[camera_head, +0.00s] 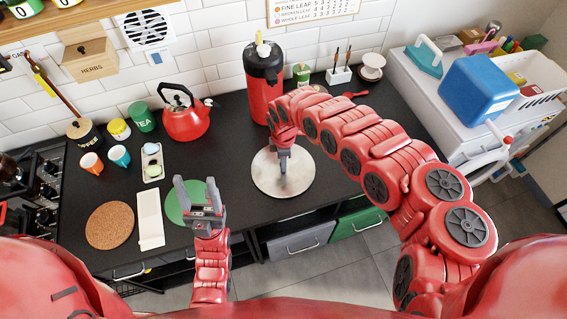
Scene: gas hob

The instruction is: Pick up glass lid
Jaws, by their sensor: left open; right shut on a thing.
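The glass lid (262,178) looks like a pale grey round disc. It is at the middle of the black counter, close to the front edge. My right gripper (283,158) points down over the middle of the lid and is shut on it. The gripper hides the part it grips, and I cannot tell whether the lid is clear of the counter. My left gripper (197,190) is open and empty, with its fingers pointing away from me over a green round mat (174,206), left of the lid.
A red kettle (186,121) and a tall red flask (263,90) stand behind. A blue container (478,88) sits on the white unit at right.

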